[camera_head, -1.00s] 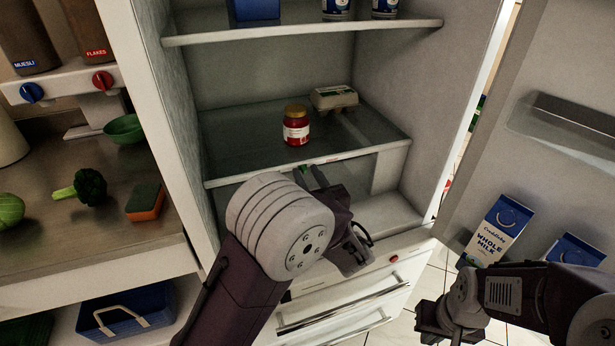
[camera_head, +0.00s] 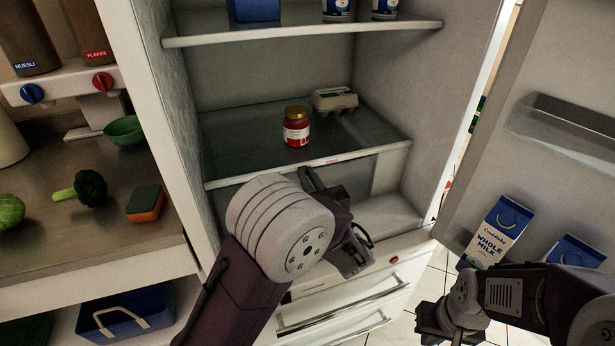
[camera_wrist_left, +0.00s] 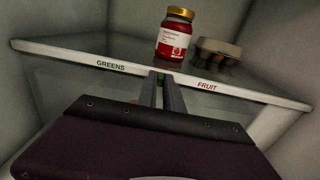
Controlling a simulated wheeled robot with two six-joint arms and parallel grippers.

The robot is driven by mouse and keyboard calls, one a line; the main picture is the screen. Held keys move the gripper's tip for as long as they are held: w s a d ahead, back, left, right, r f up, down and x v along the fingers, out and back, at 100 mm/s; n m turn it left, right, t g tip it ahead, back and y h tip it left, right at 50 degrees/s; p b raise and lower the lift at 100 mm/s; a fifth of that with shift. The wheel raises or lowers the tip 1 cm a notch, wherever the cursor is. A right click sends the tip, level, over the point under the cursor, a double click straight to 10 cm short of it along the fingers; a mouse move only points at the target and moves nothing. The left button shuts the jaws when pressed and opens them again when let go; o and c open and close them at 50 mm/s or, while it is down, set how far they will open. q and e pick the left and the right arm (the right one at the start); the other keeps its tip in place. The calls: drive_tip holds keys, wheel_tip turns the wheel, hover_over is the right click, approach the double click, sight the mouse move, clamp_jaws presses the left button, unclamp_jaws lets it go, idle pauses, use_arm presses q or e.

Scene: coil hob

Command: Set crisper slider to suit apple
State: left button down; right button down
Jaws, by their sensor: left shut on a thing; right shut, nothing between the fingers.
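The crisper's front rail (camera_wrist_left: 70,55) runs below a glass shelf in the fridge. It reads GREENS (camera_wrist_left: 111,65) on the left and FRUIT (camera_wrist_left: 207,86) on the right. My left gripper (camera_wrist_left: 168,92) is at this rail between the two words, shut on a small part with a bit of green showing, seemingly the crisper slider (camera_wrist_left: 160,77). The fingers hide most of it. In the head view my left gripper (camera_head: 310,178) is at the rail's front edge. My right gripper (camera_head: 441,325) is shut and empty, low at the right. I see no apple.
A red jar (camera_head: 297,130) and an egg carton (camera_head: 334,99) stand on the glass shelf. The open fridge door with milk cartons (camera_head: 494,232) is at the right. The left counter holds a broccoli (camera_head: 88,188), a sponge (camera_head: 146,203) and a green bowl (camera_head: 124,130).

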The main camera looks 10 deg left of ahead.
idle(0.8)
use_arm(q)
drive_tip(key=shift+w+d, duration=0.45)
drive_tip(key=shift+d, duration=0.2)
drive_tip(key=shift+w+d, duration=0.4)
drive_tip(key=shift+d, duration=0.2)
drive_tip(key=shift+w+d, duration=0.15)
drive_tip(key=shift+d, duration=0.15)
drive_tip(key=shift+a+r, duration=0.1)
drive_tip(key=shift+a, duration=0.15)
drive_tip(key=c, duration=1.6)
unclamp_jaws()
drive_tip(key=shift+d, duration=0.1)
drive_tip(key=shift+o, duration=0.6)
drive_tip(key=shift+d, duration=0.15)
use_arm(e)
drive_tip(key=shift+w+d+r, duration=0.2)
drive_tip(key=shift+w+d, duration=0.3)
drive_tip(key=shift+d, duration=0.25)
